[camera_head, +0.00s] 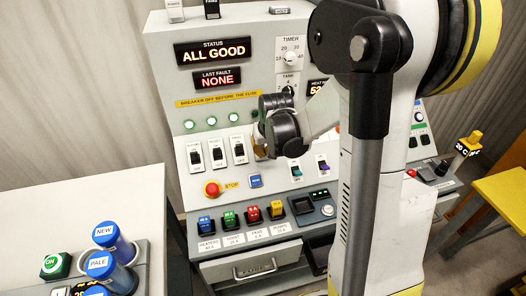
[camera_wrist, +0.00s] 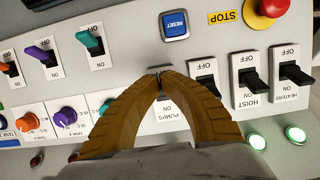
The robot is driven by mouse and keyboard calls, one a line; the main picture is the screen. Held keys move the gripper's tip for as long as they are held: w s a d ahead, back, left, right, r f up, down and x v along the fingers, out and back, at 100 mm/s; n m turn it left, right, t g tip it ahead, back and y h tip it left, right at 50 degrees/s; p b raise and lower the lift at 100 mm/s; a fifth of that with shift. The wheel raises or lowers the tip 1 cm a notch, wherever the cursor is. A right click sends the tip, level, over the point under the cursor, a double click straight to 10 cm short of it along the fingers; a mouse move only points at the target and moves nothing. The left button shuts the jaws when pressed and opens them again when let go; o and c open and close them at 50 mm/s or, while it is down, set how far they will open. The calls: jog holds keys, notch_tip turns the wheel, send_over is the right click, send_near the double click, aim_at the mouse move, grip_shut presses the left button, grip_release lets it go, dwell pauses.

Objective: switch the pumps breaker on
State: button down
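The pumps breaker (camera_wrist: 170,113) shows its white plate marked PUMPS and ON between my fingers in the wrist view. My gripper (camera_wrist: 158,78) has its tan fingers curved together, tips meeting over the upper part of this plate. A small dark piece shows just beyond the tips. The pumps lever is mostly hidden, so I cannot tell its position or whether the tips touch it. In the head view my gripper (camera_head: 260,146) is at the right end of the breaker row and covers the pumps breaker.
Beside it are the black-levered hoist breaker (camera_wrist: 249,78) and heaters breaker (camera_wrist: 290,74), with another breaker (camera_wrist: 206,78) close to my finger. A red stop button (camera_wrist: 268,6) and blue reset button (camera_wrist: 175,25) are near. Green lamps (camera_head: 211,121) are lit above the row.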

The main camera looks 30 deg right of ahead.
jog(key=shift+w+d+r, duration=0.15)
jog(key=shift+w, duration=0.4)
jog(key=shift+w+d+r, duration=0.2)
jog(key=shift+w, duration=0.35)
jog(key=shift+w+d+r, duration=0.15)
jog(key=shift+w, duration=0.4)
jog(key=shift+p, duration=0.3)
jog(key=s, duration=0.1)
jog(key=s+r+p, duration=0.1)
jog(key=s+a+r, duration=0.1)
jog(key=s, duration=0.1)
jog(key=shift+r, duration=0.1)
jog(key=p+v, duration=0.5)
jog(key=v, duration=0.2)
jog(key=shift+w+r+p, duration=0.15)
jog(key=shift+w+p, duration=0.25)
dwell(0.4)
